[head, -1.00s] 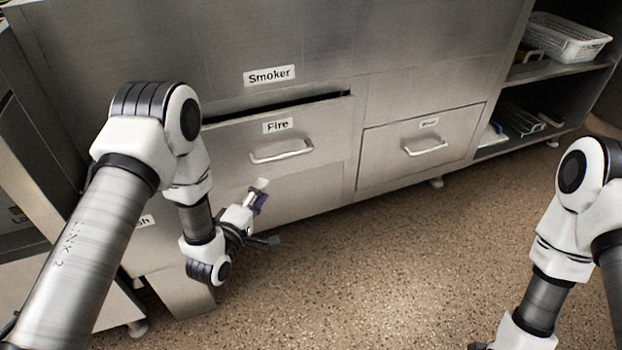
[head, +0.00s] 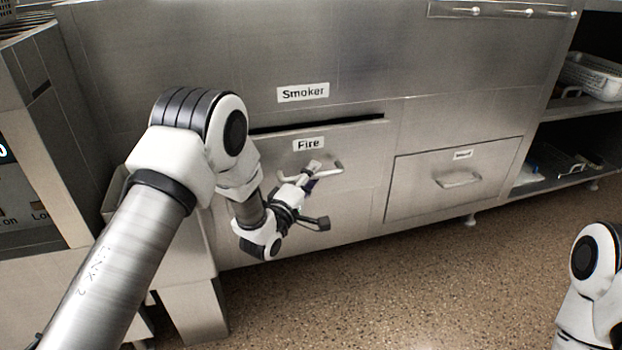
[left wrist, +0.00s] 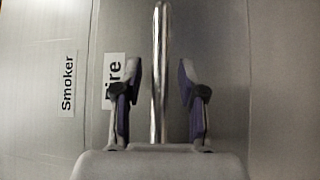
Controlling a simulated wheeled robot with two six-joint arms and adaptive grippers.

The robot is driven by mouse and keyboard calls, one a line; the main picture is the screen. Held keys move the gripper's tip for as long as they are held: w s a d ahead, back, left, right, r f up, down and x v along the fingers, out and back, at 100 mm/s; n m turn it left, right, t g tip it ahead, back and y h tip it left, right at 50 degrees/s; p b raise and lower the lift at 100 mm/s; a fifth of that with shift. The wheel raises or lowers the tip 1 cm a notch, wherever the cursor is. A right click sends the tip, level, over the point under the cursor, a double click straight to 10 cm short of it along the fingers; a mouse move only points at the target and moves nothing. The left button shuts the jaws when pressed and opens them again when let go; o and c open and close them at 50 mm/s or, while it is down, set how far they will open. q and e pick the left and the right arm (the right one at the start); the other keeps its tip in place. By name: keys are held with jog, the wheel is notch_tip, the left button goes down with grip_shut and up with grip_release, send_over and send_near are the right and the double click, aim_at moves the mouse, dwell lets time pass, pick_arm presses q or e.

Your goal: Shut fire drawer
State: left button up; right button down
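The Fire drawer (head: 350,205) is a steel front with a "Fire" label and a bar handle (head: 327,169). A dark gap shows along its top edge, so it stands slightly open. My left gripper (head: 318,193) is at the drawer front, by the handle. In the left wrist view the left gripper (left wrist: 160,92) is open, with one finger on each side of the handle bar (left wrist: 160,50) and space on both sides. Part of the handle is hidden behind the gripper in the head view. My right gripper is out of view; only part of that arm shows at lower right.
The "Smoker" panel (head: 260,60) is above the drawer. Another closed drawer (head: 425,195) with a handle is to the right. The speckled floor (head: 400,290) in front is clear.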

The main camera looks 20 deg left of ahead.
pick_arm(q)
grip_shut()
jog(key=w+a, duration=0.2)
jog(key=w, duration=0.1)
jog(key=shift+a+p, duration=0.1)
jog(key=shift+p, duration=0.2)
jog(key=shift+w+a+r, duration=0.1)
jog(key=shift+w+r, duration=0.05)
jog(key=shift+w, duration=0.05)
jog(key=shift+c, duration=1.2)
grip_release()
jog(key=o, duration=0.4)
jog(key=shift+w, duration=0.1)
